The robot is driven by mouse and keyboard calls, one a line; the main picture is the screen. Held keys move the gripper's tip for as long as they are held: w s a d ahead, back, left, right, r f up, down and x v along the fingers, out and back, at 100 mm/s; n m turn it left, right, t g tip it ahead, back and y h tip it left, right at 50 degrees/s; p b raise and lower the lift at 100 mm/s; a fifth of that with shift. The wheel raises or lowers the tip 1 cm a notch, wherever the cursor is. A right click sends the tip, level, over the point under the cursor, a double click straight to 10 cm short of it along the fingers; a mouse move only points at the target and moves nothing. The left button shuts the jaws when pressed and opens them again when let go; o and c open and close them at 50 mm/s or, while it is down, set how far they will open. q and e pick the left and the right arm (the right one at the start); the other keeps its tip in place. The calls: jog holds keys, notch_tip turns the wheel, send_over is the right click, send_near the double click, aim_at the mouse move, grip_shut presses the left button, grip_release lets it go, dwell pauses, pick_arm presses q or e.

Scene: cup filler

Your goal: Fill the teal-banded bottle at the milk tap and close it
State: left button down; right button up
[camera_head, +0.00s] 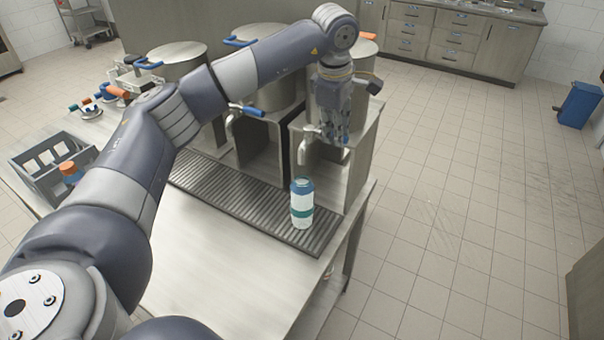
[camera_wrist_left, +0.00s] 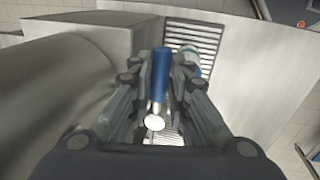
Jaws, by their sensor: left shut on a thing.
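The teal-banded bottle (camera_head: 302,217) stands upright on the slatted drip grate, white with a blue top. It is below the curved spout (camera_head: 301,153) of the right-hand tap. I cannot tell whether liquid is flowing or whether the bottle is full. My left gripper (camera_head: 333,138) is at that tap, above and to the right of the bottle. In the left wrist view its fingers are shut on the blue tap handle (camera_wrist_left: 160,74), and part of the bottle (camera_wrist_left: 190,56) shows behind them. No milk label is readable. My right gripper is out of view.
Large steel pots (camera_head: 272,92) stand in a row behind the drip grate (camera_head: 240,203). A grey crate (camera_head: 35,160) with an orange-topped bottle (camera_head: 70,172) is at the left. Several small coloured-topped items (camera_head: 88,106) lie beyond it. The front counter (camera_head: 205,265) has bare room.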

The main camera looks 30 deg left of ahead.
pick_arm(q)
jog(key=shift+w+r+n, duration=0.2)
jog(key=shift+n, duration=0.1)
jog(key=c, duration=1.7)
grip_release()
jog(key=o, duration=0.3)
jog(key=shift+w+f, duration=0.15)
jog(key=shift+f, duration=0.05)
jog(key=shift+r, duration=0.1)
notch_tip(320, 180, up, 12)
jog(key=s, duration=0.2)
jog(key=shift+s+d+f, duration=0.15)
jog(key=shift+d+f, duration=0.05)
